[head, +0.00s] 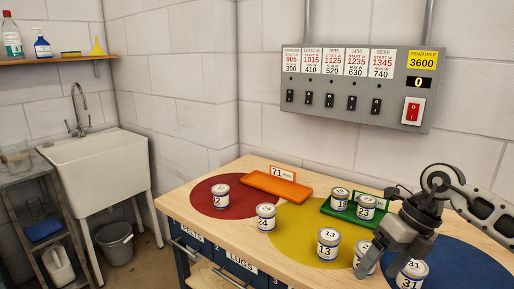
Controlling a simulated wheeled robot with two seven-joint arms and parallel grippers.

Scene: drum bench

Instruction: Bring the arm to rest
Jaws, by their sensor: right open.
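My right arm comes in from the right edge, and its grey gripper (384,262) is low over the bench at the right, fingers pointing down. The gripper is open. A white can (363,262) is beside or between its fingers, partly hidden; I cannot tell whether they touch it. A can marked 31 (411,276) stands just right of the fingers on the blue patch (455,262). A can marked 13 (328,244) stands to the left on the yellow patch (295,238). My left gripper is not in view.
A can marked 24 (266,218) and a can marked 2 (221,197) stand further left. An orange tray (276,187) is empty; a green tray (335,213) holds two cans. A switch panel (358,88) hangs above the bench (178,200). A sink (97,175) is far left.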

